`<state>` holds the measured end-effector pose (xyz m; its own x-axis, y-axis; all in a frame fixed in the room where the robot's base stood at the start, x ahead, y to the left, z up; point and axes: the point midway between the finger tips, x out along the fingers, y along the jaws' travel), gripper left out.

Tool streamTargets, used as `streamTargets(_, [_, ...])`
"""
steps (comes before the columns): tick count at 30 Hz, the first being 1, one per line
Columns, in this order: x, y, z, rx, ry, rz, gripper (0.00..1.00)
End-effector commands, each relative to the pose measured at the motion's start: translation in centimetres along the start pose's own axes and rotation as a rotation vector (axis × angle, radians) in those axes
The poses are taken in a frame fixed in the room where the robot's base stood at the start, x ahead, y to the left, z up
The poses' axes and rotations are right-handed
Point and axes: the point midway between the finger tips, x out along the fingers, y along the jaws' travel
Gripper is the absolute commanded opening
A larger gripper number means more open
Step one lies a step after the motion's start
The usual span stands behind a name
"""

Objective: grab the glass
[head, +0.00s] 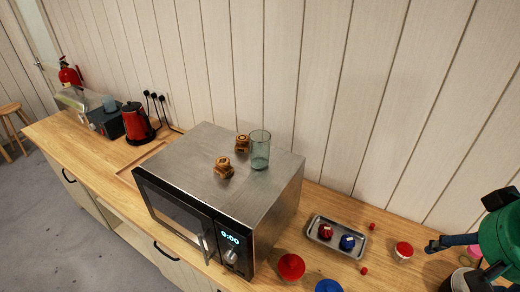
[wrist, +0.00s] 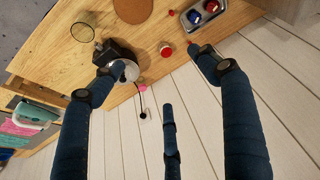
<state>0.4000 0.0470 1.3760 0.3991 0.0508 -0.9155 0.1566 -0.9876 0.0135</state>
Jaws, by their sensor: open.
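The glass (head: 260,150) is a clear, greenish tumbler standing upright on top of the steel microwave (head: 212,147), toward its back right. I do not make it out in the wrist view. My gripper (wrist: 157,68) is open, with its dark blue fingers spread wide and nothing between them. In the head view part of my gripper (head: 442,243) shows at the right edge, over the counter, well to the right of the glass and apart from it. The rest of it is cut off by the frame.
Two brown patterned wooden pieces (head: 224,167) stand on the microwave, left of the glass. A metal tray (head: 325,248) with red and blue items lies on the counter to the right, near a red-lidded jar (head: 403,250). A red kettle (head: 136,124) stands left. The plank wall is close behind.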

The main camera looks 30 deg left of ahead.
Motion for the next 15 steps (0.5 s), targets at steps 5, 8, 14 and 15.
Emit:
streamTargets(5, [-1.1, -2.6, -5.2, -0.079, -0.040, -0.028, 0.75])
streamTargets(8, [-1.3, -4.3, -7.9, -0.122, -0.060, -0.042, 0.75])
streamTargets(14, [-1.4, -8.2, -13.0, -0.211, -0.102, -0.068, 0.75])
streamTargets(15, [-1.4, -9.0, -13.9, -0.228, -0.111, -0.073, 0.75])
